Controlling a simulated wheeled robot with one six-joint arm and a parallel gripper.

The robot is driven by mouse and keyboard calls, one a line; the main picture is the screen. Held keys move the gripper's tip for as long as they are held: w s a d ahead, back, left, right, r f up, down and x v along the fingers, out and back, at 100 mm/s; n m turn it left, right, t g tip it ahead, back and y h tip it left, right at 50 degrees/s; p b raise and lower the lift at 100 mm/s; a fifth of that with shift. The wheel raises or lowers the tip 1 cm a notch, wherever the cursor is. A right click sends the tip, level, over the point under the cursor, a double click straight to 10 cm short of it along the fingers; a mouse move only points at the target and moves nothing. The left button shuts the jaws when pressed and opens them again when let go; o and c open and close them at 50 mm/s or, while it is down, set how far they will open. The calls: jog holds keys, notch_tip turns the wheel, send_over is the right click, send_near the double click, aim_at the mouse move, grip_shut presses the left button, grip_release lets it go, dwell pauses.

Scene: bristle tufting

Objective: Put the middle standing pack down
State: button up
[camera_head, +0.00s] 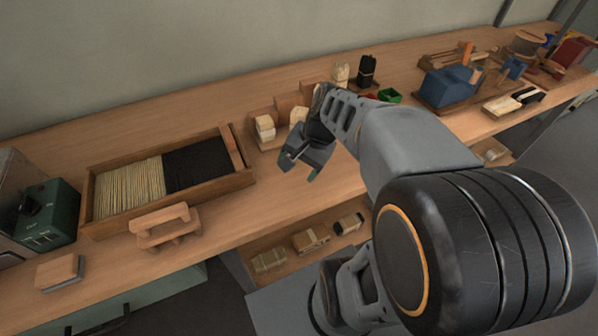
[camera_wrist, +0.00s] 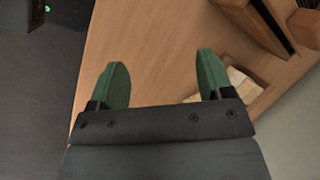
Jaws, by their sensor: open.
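A wooden rack with upright dividers (camera_head: 287,105) stands on the bench behind my gripper. A cream pack (camera_head: 265,127) stands in its left part, and a second cream pack (camera_head: 298,116) shows beside it, partly hidden by my arm. Whether another pack stands behind my arm is hidden, so I cannot tell which is the middle one. My gripper (camera_head: 299,168) is open and empty above the bench, in front of the rack. In the wrist view its green fingers (camera_wrist: 163,72) are spread over bare wood, with a pale pack (camera_wrist: 240,82) partly showing beyond the right finger.
A tray (camera_head: 245,182) of pale and black bristles lies left, with a wooden stand (camera_head: 163,226) before it. A cream bundle (camera_head: 341,73) and a black bundle (camera_head: 367,70) stand behind my arm. Wrapped packs (camera_head: 311,239) lie on the lower shelf. Bench between tray and gripper is clear.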

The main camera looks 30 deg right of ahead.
jog(key=s+n+h, duration=0.1)
jog(key=n, duration=0.1)
jog(key=s+a+n+h, duration=0.1)
jog(key=n, duration=0.3)
jog(key=shift+s+a+f+t+h, duration=0.25)
jog(key=shift+s+a+t+h, duration=0.05)
jog(key=shift+s+a+h, duration=0.1)
jog(key=n, duration=0.1)
jog(key=n+h, duration=0.1)
jog(key=n, duration=0.1)
jog(key=shift+s+a+n+t, duration=0.15)
jog(key=shift+s+n+t, duration=0.15)
jog(key=shift+s, duration=0.1)
